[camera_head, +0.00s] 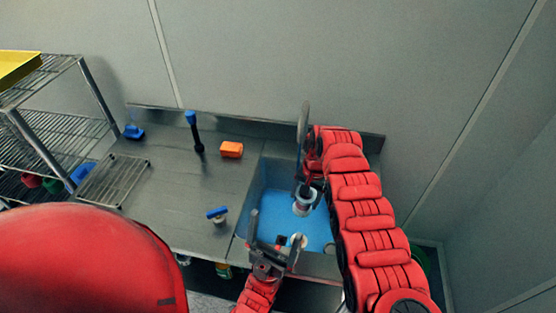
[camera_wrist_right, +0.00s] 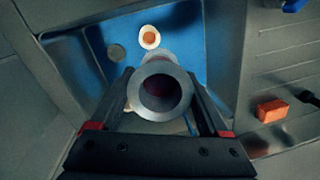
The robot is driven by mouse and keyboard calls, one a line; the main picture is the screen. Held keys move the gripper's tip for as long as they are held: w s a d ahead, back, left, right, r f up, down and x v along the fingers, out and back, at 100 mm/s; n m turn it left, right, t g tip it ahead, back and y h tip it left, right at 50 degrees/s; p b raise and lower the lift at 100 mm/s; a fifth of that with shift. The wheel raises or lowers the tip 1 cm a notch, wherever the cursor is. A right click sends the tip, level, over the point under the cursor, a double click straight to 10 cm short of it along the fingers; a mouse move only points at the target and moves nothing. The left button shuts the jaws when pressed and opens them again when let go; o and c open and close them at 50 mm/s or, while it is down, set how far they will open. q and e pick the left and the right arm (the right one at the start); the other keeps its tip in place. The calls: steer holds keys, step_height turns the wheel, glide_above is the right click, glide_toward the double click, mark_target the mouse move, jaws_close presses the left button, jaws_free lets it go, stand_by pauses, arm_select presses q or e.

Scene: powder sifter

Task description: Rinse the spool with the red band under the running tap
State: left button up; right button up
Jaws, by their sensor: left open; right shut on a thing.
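My right gripper (camera_head: 309,186) reaches over the sink and is shut on a grey spool (camera_head: 303,203). In the right wrist view the spool (camera_wrist_right: 160,90) sits between the fingers with its round hole facing the camera. Some reddish colour shows beside its rim; I cannot make out a clear band. The tap (camera_head: 303,122) rises at the back of the sink, partly behind my right arm; no water stream is distinguishable. The blue sink basin (camera_head: 270,205) lies below. My left gripper (camera_head: 275,241) is open and empty at the basin's front edge.
A white round piece with an orange centre (camera_wrist_right: 149,37) lies in the basin. On the counter are an orange block (camera_head: 231,149), a blue-topped post (camera_head: 195,130), a blue-handled item (camera_head: 217,214) and a wire rack (camera_head: 112,180). Wire shelves (camera_head: 45,130) stand left.

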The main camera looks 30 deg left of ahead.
mark_target(305, 199)
steer(key=shift+s+d+r, duration=0.1)
steer(key=shift+s+r, duration=0.05)
steer(key=shift+r, duration=0.45)
steer(key=shift+s+r+h, duration=0.2)
steer(key=shift+s+h, duration=0.05)
steer(key=shift+h, duration=0.05)
steer(key=shift+d+r, duration=0.2)
steer(key=shift+s+r, duration=0.2)
steer(key=shift+r, duration=0.25)
steer(key=shift+s+d+r+g, duration=0.1)
steer(key=shift+d+r+g, duration=0.05)
steer(key=shift+r+g, duration=0.15)
steer(key=shift+s, duration=0.1)
steer(key=shift+s+r, duration=0.15)
steer(key=shift+r, duration=0.2)
